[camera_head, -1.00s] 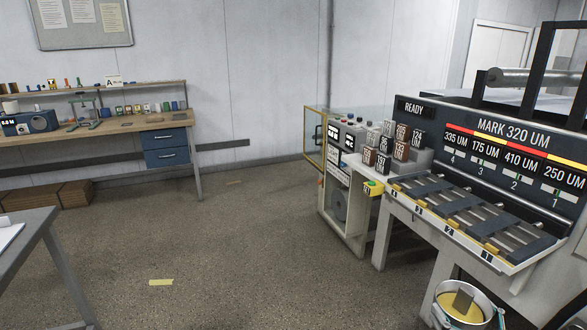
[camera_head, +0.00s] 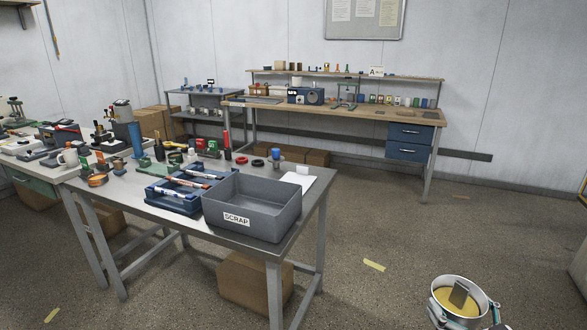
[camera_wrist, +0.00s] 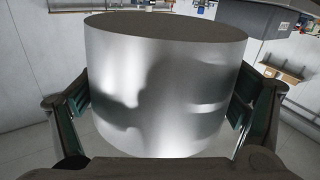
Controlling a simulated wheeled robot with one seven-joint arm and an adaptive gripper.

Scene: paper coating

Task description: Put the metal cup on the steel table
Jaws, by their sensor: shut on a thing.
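The metal cup (camera_head: 446,284) is a round silvery vessel at the lower right of the head view, upright, with yellow content and a grey flat piece standing in it. My gripper (camera_head: 465,313) is shut around its sides. In the wrist view the cup (camera_wrist: 165,85) fills the middle, with a gripper finger pressed on either side. The steel table (camera_head: 137,195) stands left of the cup in the head view, with a grey top and metal legs. The cup is out in front of me, apart from the table and off to its right.
A grey SCRAP bin (camera_head: 256,226) takes the table's front right part, beside a blue tray (camera_head: 166,198) of pens. White paper (camera_head: 312,181) and small items lie behind. Cardboard boxes (camera_head: 236,281) sit underneath. A wooden workbench (camera_head: 340,114) stands at the back wall. Open floor lies right of the table.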

